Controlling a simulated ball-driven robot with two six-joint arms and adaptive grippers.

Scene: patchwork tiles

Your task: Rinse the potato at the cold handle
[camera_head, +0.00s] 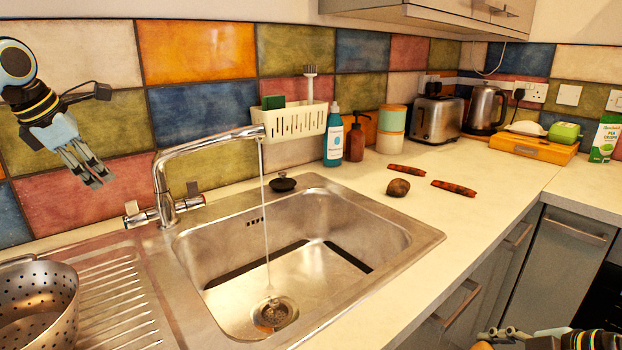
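The potato (398,187), brown and roundish, lies on the counter right of the sink (330,203). A chrome tap (205,147) reaches over the basin, and a thin stream of water falls from its spout to the drain. Its left handle (139,214) and right handle (190,201) sit at the tap's base; I cannot tell which is cold. My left gripper (98,182) hangs before the tiles, left of and above the tap, its fingers extended with small gaps, empty. My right gripper (503,335) shows only partly at the bottom right edge, away from the potato; its state is unclear.
Two carrot-like pieces (407,170) (454,188) flank the potato. A colander (37,300) stands on the drainboard. A black plug (283,183) sits on the sink's back rim. Bottles (334,140), canisters (391,128), a toaster (435,118) and a kettle (486,108) line the wall. The front counter is clear.

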